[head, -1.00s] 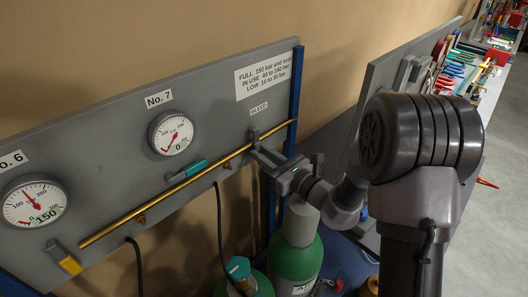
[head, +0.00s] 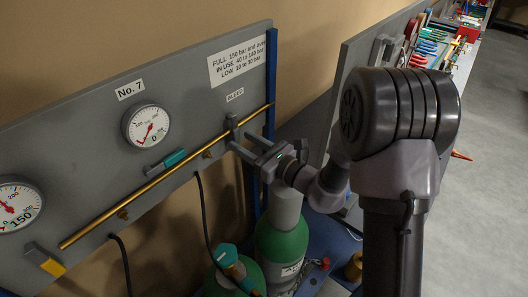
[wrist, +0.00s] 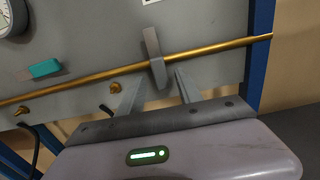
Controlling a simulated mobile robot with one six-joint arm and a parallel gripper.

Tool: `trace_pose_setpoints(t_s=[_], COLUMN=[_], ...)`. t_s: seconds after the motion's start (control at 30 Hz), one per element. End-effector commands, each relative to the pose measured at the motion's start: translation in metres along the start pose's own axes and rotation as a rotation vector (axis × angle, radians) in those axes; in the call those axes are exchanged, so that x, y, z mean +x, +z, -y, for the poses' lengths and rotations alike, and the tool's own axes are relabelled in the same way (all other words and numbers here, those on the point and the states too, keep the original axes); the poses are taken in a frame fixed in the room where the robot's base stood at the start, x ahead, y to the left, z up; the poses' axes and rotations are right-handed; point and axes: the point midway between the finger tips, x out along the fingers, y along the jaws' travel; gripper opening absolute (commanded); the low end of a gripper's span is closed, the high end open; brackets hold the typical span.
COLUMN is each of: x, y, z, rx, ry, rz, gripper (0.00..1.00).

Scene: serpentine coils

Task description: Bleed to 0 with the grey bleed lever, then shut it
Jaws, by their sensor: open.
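The grey bleed lever (head: 232,127) stands nearly upright at the right end of the brass pipe, under the BLEED label (head: 235,95). It also shows in the wrist view (wrist: 155,58), crossing the pipe. My gripper (head: 242,142) is open and empty, close in front of the lever and a little below it. In the wrist view its two fingers (wrist: 156,82) are spread either side of the lever's lower end; I cannot tell whether they touch it. The No. 7 gauge (head: 146,126) reads 0. The left gauge (head: 13,206) reads 150.
A teal-handled lever (head: 166,162) and a yellow-tipped lever (head: 46,260) sit along the brass pipe (head: 160,179). Green cylinders (head: 281,247) stand below my gripper. A blue post (head: 271,80) edges the panel. A tool-laden bench (head: 440,50) runs off right.

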Motion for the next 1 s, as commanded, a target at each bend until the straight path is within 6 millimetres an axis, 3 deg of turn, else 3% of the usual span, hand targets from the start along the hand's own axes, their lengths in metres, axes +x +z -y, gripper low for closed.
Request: trace_pose_setpoints(t_s=[0.3,0.5,0.67,1.0], x=[-0.100,-0.146,-0.160,-0.160], y=[0.000,0.000,0.000,0.000], z=[0.002,0.001,-0.001,-0.001], rx=[0.002,0.001,0.000,0.000], ry=[-0.008,-0.005,0.000,0.000], rz=[0.000,0.001,0.000,0.000], gripper=[0.42,0.42,0.42,0.42])
